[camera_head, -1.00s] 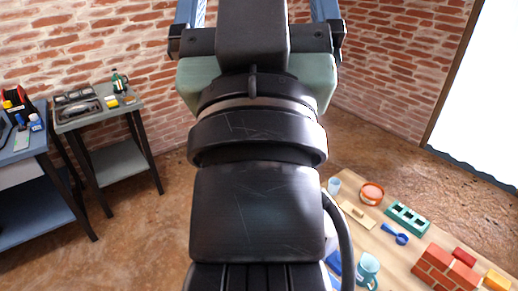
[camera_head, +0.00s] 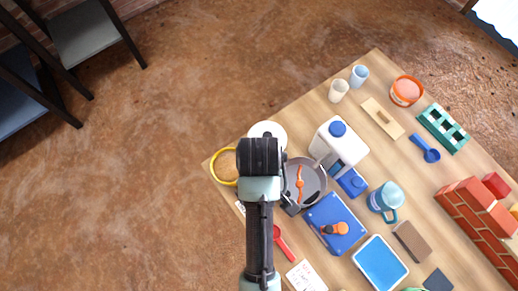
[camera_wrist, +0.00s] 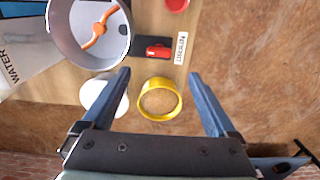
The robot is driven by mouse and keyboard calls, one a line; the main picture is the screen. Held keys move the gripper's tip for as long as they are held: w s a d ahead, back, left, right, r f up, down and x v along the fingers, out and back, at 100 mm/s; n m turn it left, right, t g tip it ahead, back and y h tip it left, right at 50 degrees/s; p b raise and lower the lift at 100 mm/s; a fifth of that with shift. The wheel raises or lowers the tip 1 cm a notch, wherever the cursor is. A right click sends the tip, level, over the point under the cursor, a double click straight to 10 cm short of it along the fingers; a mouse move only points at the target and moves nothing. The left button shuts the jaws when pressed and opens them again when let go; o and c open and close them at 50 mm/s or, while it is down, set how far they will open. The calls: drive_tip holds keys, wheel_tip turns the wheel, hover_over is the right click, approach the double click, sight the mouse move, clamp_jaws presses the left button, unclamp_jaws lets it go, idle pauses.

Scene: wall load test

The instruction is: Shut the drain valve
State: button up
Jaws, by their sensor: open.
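In the wrist view a small red lever (camera_wrist: 157,51) lies on a dark base beside a white label (camera_wrist: 180,48); it looks like the drain valve. The lettering is too small to read surely. My gripper (camera_wrist: 158,76) is open and empty, with its two blue-grey fingers wide apart. The lever shows beyond the fingertips, between their lines, and apart from them. In the head view my arm hides the lever and the gripper's fingers; only part of a white label (camera_head: 240,208) shows at the table edge.
A grey bucket (camera_wrist: 62,41) with an orange paddle stands close to the lever. A yellow-rimmed sieve (camera_wrist: 141,98) and a white round object (camera_wrist: 97,92) lie nearer my gripper. A blue case (camera_head: 322,213), a white canister (camera_head: 330,142) and mugs crowd the table.

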wheel_tip(320, 180, down, 11)
drive_tip(key=shift+f+b, duration=0.2)
drive_tip(key=shift+b, duration=1)
drive_tip(key=c, duration=1.4)
drive_tip(key=shift+o, duration=0.2)
